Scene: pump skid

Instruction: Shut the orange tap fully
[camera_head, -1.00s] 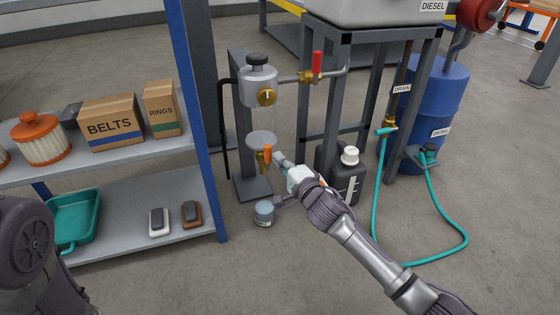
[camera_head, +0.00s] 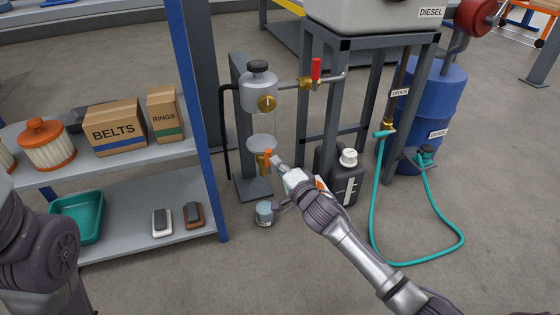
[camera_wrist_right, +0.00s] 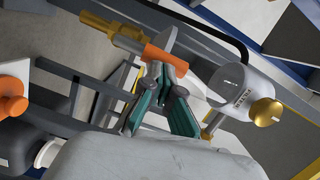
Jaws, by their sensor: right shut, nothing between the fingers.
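The orange tap (camera_head: 267,157) sits on a brass fitting under the clear bowl (camera_head: 262,143) of the filter unit, left of the tank stand. In the right wrist view its orange handle (camera_wrist_right: 165,58) lies across the fingertips, with the brass body (camera_wrist_right: 112,31) to its left. My right gripper (camera_head: 275,161) is shut and empty, just right of the tap. In the wrist view its teal-padded fingers (camera_wrist_right: 161,74) are at the handle; whether they touch it I cannot tell. My left gripper is out of view.
A small jar (camera_head: 265,212) stands on the floor below the tap. A red-handled valve (camera_head: 316,70) is above right. A dark jug (camera_head: 337,177) stands behind my right gripper. The shelf's blue post (camera_head: 207,130) is on the left.

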